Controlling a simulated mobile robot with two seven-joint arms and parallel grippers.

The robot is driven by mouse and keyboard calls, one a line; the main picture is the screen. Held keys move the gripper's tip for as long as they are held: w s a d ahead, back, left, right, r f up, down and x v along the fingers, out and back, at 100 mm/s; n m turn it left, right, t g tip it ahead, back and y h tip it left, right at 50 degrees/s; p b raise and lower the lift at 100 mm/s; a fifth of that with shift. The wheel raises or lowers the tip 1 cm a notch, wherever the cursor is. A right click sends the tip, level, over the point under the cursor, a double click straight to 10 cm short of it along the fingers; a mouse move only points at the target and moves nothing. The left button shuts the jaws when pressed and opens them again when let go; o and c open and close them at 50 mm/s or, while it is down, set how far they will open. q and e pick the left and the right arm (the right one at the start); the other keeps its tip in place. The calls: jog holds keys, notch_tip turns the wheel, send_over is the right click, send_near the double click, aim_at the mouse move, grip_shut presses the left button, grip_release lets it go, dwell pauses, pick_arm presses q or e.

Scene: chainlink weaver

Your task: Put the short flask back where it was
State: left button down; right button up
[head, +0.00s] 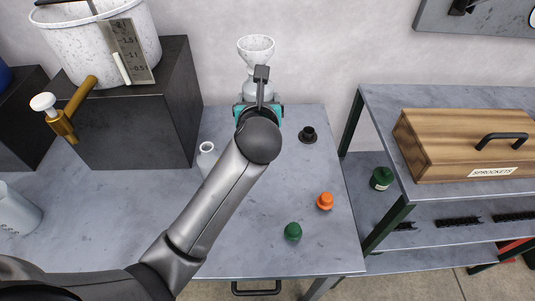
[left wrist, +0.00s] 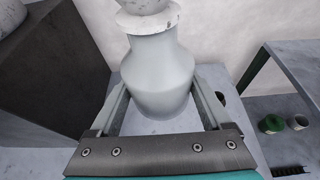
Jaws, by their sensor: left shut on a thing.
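A pale grey flask (left wrist: 160,80) with a round body and short neck is between the fingers of my left gripper (left wrist: 160,98). A white speckled funnel-like piece (head: 256,47) sits at the flask's mouth; its lower part also shows in the left wrist view (left wrist: 147,18). In the head view my left gripper (head: 259,102) is at the back of the table, and my arm hides much of the flask. A smaller white flask (head: 207,148) stands left of my arm, partly hidden by it. I cannot tell whether the held flask's base touches the table. My right gripper is not in view.
On the grey table (head: 240,240) are a black stopper (head: 308,134), an orange stopper (head: 325,201) and a green stopper (head: 293,231). A dark block (head: 140,130) carries a white bucket (head: 85,45). A shelf (head: 375,105) with a wooden box (head: 460,145) stands right.

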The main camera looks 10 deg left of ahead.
pick_arm(q)
notch_tip(320, 180, down, 14)
jog(key=b, duration=0.5)
jog(key=shift+s+f, duration=0.1)
jog(key=shift+f, duration=0.05)
jog(key=shift+f+b, duration=1.4)
jog(key=shift+f, duration=1.25)
jog(key=shift+r, duration=0.1)
grip_release()
jog(key=shift+f, duration=0.2)
jog(key=shift+r, duration=0.1)
jog(key=shift+s+r, duration=0.15)
jog(key=shift+s, duration=0.05)
jog(key=p+v, duration=0.3)
jog(key=v, duration=0.8)
jog(key=shift+s+d, duration=0.15)
jog(key=shift+s, duration=0.15)
